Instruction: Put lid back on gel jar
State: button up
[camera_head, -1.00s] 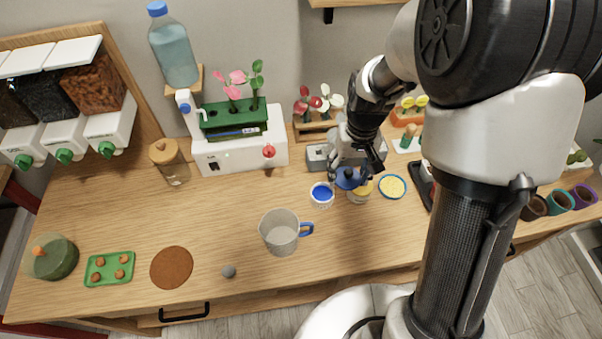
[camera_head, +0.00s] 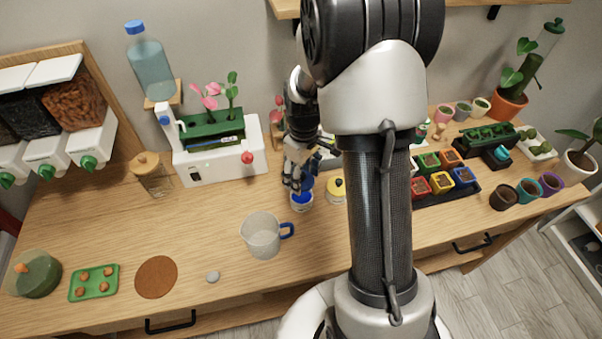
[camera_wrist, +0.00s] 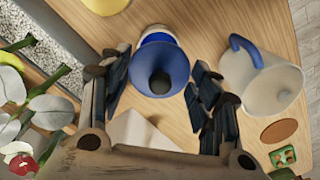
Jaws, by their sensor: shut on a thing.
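The gel jar (camera_head: 301,204) is a small white jar with blue gel, standing on the wooden table. My gripper (camera_head: 299,184) is directly above it, fingers pointing down. In the wrist view, my gripper (camera_wrist: 155,90) is shut on the blue lid (camera_wrist: 160,62), which has a dark round knob facing the camera. The lid (camera_head: 307,183) is partly hidden by the fingers in the head view. Beyond the lid, the jar's white rim (camera_wrist: 157,28) and a blue strip show. The lid appears just above the jar; whether they touch I cannot tell.
A yellow-topped jar (camera_head: 336,190) stands close on the right. A clear measuring jug (camera_head: 262,236) with a blue handle stands in front, left of the gel jar. A white planter unit (camera_head: 215,163) is behind left.

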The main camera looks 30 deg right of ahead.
jog(key=shift+f+b, duration=1.75)
jog(key=shift+f, duration=0.9)
jog(key=shift+f, duration=0.15)
dwell(0.4)
jog(key=o, duration=0.9)
jog(key=shift+o, duration=0.3)
jog(key=o, duration=0.4)
jog(key=shift+o, duration=0.2)
